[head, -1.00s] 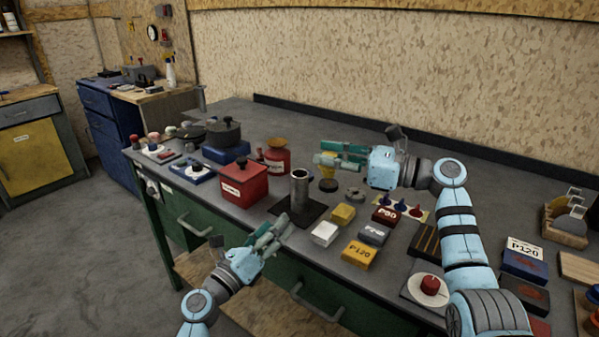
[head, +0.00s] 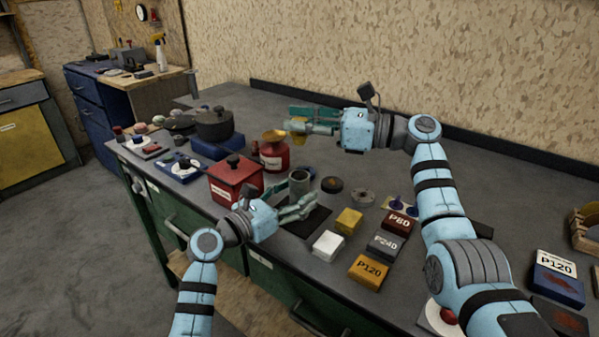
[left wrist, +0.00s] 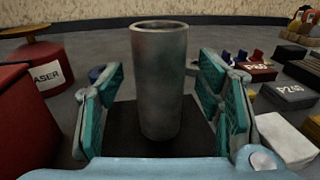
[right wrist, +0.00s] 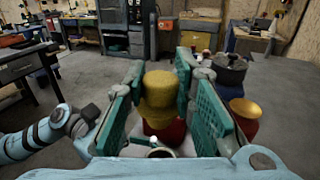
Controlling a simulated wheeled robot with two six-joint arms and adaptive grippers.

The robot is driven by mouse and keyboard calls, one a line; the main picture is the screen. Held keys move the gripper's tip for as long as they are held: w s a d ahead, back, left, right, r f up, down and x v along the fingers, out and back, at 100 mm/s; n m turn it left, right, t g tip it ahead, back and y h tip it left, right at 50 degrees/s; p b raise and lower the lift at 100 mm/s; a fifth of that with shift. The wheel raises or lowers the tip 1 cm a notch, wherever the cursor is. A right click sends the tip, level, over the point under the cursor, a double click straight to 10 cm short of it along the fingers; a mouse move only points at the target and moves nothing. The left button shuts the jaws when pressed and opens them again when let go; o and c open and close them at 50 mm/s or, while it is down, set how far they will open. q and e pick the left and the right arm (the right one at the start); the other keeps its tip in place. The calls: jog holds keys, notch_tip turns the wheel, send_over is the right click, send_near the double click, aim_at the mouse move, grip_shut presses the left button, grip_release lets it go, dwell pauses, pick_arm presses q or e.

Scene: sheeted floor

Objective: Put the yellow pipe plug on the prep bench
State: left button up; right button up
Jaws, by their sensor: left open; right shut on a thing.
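The yellow pipe plug (right wrist: 160,98) is between the fingers of my right gripper (right wrist: 166,100) in the right wrist view. In the head view my right gripper (head: 292,119) is shut on it and holds it above the grey bench, near the red can. The grey steel pipe (left wrist: 160,85) stands upright on a dark square base (left wrist: 125,130); it also shows in the head view (head: 300,182). My left gripper (head: 300,207) is open, with its fingers on either side of the pipe (left wrist: 165,105).
A red box (head: 235,185) and a red can (head: 274,157) with a brass funnel-like top stand left of the pipe. Several labelled blocks, including P240 (head: 385,245), lie right. A second bench with blue drawers (head: 95,105) stands back left. The grey bench's back is fairly clear (head: 270,105).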

notch_tip(320, 180, down, 10)
jog(key=p, duration=0.1)
jog(key=shift+r, duration=0.15)
jog(key=o, duration=0.8)
jog(key=shift+o, duration=0.2)
jog(key=shift+f, duration=0.2)
